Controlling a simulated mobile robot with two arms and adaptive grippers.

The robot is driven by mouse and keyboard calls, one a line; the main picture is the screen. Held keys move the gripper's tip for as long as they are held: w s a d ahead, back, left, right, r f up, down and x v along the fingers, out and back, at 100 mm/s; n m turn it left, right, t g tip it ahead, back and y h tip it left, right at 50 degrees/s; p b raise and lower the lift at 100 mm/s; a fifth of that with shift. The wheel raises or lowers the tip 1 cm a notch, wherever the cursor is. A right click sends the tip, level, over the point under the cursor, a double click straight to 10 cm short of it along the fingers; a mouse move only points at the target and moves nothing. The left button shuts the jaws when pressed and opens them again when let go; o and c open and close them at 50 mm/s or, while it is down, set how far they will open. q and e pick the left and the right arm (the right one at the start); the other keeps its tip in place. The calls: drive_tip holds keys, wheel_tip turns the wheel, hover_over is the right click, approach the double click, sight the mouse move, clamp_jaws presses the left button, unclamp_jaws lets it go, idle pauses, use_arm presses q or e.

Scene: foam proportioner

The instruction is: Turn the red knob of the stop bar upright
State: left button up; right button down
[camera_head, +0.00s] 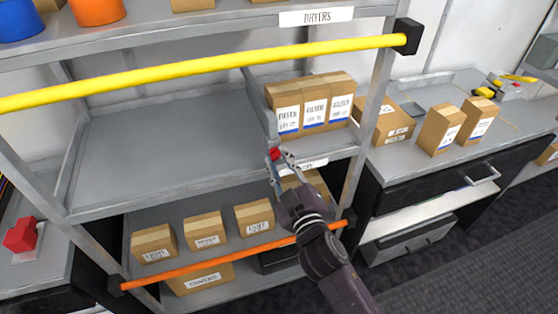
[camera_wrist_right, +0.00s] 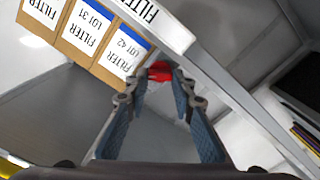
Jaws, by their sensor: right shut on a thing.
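The small red knob (camera_head: 274,154) is at the front edge of the grey middle shelf, near the lower left of the filter boxes. In the right wrist view the red knob (camera_wrist_right: 158,72) shows between and just beyond the fingertips. My right gripper (camera_head: 279,157) is shut on the knob, with a finger at either side of it. A grey upright strip (camera_head: 262,104) runs back from near the knob along the left of the boxes. The fingers hide part of the knob, so I cannot tell its exact angle. My left gripper is not in view.
Several filter boxes (camera_head: 314,104) stand right of the knob. A yellow bar (camera_head: 200,72) crosses above, and an orange bar (camera_head: 220,256) crosses below, near my right arm. The middle shelf (camera_head: 165,150) is bare to the left. Small boxes (camera_head: 203,232) stand on the lower shelf.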

drive_tip(key=c, duration=1.6)
unclamp_jaws()
drive_tip(key=m+b, duration=0.1)
drive_tip(key=m, duration=0.2)
drive_tip(key=shift+f, duration=0.1)
drive_tip(key=m+b, duration=0.2)
drive_tip(key=m, duration=0.1)
drive_tip(key=shift+d+m, duration=0.1)
drive_tip(key=shift+m, duration=0.2)
drive_tip(key=shift+s+d+m, duration=0.1)
drive_tip(key=shift+s+m, duration=0.2)
drive_tip(key=shift+m, duration=0.1)
drive_tip(key=b+v, duration=0.2)
drive_tip(key=v, duration=0.5)
drive_tip(key=d+f+g, duration=0.1)
drive_tip(key=f+g, duration=0.1)
drive_tip(key=f, duration=0.7)
drive_tip(key=s+d+f+g+h+p, duration=0.1)
drive_tip(key=d+f, duration=0.1)
drive_tip(key=f, duration=0.7)
drive_tip(key=d+f+g+h+p, duration=0.1)
drive_tip(key=f+g, duration=0.1)
drive_tip(key=f, duration=0.8)
drive_tip(key=shift+s+d+n+g, duration=0.15)
drive_tip(key=shift+s+n+g, duration=0.15)
drive_tip(key=shift+s, duration=0.05)
